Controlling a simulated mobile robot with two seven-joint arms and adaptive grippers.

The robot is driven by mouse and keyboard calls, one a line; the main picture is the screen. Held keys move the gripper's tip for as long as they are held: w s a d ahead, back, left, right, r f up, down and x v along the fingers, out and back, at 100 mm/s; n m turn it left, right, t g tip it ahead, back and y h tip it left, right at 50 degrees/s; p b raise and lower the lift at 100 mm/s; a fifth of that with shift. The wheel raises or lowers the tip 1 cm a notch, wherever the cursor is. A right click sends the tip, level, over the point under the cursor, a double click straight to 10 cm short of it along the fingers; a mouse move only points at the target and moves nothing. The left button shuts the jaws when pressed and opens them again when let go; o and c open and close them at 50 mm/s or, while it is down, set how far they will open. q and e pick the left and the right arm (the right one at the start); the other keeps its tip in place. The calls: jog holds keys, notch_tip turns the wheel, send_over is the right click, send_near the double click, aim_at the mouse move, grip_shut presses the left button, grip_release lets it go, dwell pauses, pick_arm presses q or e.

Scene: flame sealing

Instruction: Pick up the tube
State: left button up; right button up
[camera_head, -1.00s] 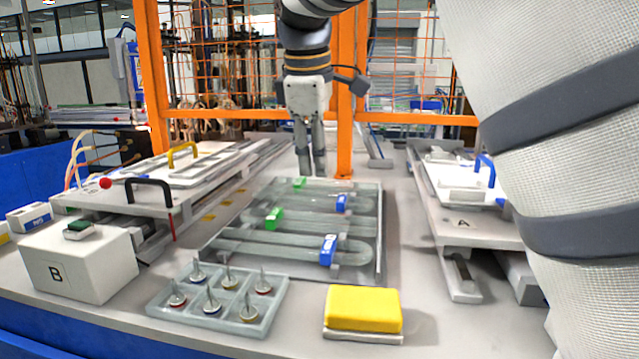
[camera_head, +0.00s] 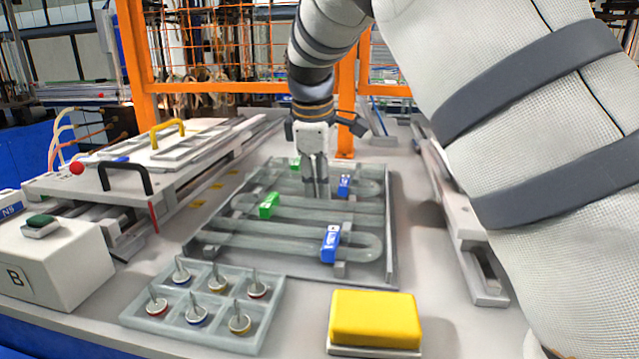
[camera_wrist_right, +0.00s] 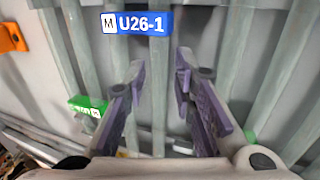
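Glass U-shaped tubes (camera_head: 290,240) lie in a shallow grey tray (camera_head: 392,225). They carry blue labels (camera_head: 330,245) and green labels (camera_head: 270,204). My right gripper (camera_head: 316,192) points down over the tray's far part, just left of the far blue label (camera_head: 344,186). In the right wrist view my right gripper (camera_wrist_right: 160,88) is open, its purple-padded fingers apart on either side of a straight tube length (camera_wrist_right: 157,60). A blue "U26-1" label (camera_wrist_right: 140,22) sits beyond the fingertips. Finger contact with the tube cannot be told. My left gripper is not in view.
A rack of pin-topped plugs (camera_head: 262,325) and a yellow block (camera_head: 375,318) stand in front of the tray. Box B (camera_head: 60,270) and a press with a black handle (camera_head: 125,172) are at left. An orange fence post (camera_head: 346,85) rises behind.

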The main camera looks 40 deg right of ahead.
grip_shut()
jog(key=shift+r, duration=0.15)
